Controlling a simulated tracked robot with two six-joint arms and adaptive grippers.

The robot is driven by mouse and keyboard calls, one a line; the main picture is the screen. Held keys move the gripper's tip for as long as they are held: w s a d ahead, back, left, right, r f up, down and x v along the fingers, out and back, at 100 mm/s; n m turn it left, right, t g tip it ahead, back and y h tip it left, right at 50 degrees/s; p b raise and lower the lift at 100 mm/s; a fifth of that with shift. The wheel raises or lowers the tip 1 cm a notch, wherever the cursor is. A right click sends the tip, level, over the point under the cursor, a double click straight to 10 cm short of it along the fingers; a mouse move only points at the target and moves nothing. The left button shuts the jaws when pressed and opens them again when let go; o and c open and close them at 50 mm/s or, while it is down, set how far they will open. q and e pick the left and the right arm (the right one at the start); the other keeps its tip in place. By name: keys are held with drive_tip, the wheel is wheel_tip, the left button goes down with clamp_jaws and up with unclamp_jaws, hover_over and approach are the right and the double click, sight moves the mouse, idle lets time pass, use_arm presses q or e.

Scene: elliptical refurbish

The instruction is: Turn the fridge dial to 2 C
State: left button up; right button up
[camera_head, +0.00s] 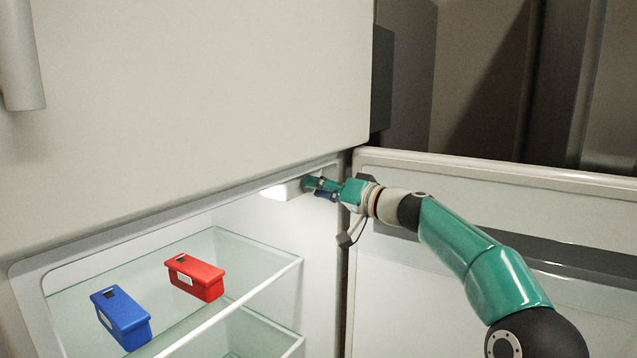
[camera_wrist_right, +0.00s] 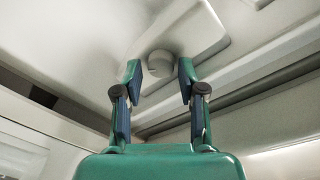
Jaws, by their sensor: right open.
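The fridge dial (camera_wrist_right: 160,63) is a small round pale knob on the underside of a light panel in the right wrist view. My right gripper (camera_wrist_right: 157,82) is open, with one finger on each side of the dial. Whether the fingers touch it I cannot tell. In the head view my right gripper (camera_head: 312,188) reaches to the white housing (camera_head: 285,190) at the top right inside the fridge, where the dial itself is hidden. No scale marks are readable. My left gripper is not in view.
A red box (camera_head: 196,277) and a blue box (camera_head: 121,316) stand on the upper glass shelf (camera_head: 240,250). The open fridge door (camera_head: 590,210) is at the right, behind my right arm. The closed upper door (camera_head: 200,90) lies above the compartment.

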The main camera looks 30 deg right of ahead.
drive_tip(key=shift+w+a, duration=0.1)
drive_tip(key=shift+w, duration=0.15)
clamp_jaws()
